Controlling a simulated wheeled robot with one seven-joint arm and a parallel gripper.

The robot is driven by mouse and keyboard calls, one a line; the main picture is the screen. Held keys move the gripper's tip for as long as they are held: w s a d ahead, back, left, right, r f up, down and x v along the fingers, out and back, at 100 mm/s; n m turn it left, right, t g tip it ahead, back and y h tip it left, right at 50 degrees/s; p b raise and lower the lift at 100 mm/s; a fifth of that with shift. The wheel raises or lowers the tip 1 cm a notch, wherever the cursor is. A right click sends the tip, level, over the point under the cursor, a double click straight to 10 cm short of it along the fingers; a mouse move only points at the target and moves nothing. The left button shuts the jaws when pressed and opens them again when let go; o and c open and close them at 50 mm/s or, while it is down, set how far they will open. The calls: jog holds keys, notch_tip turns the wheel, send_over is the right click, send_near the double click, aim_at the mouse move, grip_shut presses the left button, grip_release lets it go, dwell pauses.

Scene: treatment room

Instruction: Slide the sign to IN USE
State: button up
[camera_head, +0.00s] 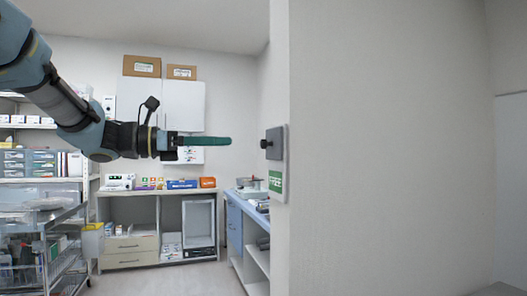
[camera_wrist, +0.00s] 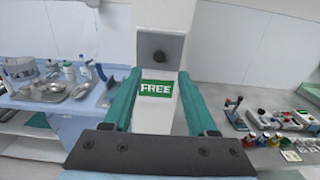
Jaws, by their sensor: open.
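The sign is a pale plate (camera_head: 280,150) on the end of the wall, with a dark round knob (camera_head: 266,143) and a green label reading FREE (camera_head: 275,182) below it. In the wrist view the knob (camera_wrist: 159,56) is above the green FREE label (camera_wrist: 156,89). My gripper (camera_head: 230,141) points right toward the knob at about its height, with a gap between them in the head view. In the wrist view my gripper's two green fingers (camera_wrist: 156,75) are apart, left and right of the label, with nothing held.
The sign's wall (camera_head: 390,140) fills the right side. Behind it are a blue-fronted counter (camera_head: 235,225), shelves with boxes (camera_head: 150,240) and a wall cabinet (camera_head: 180,105). A wire trolley (camera_head: 62,265) stands at the lower left. The space around the knob looks clear.

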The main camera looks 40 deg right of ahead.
aim_at(261, 143)
jog(key=p+x, duration=0.2)
jog(key=x, duration=0.7)
jog(key=shift+s+d, duration=0.1)
jog(key=shift+d, duration=0.2)
grip_shut()
dwell(1.0)
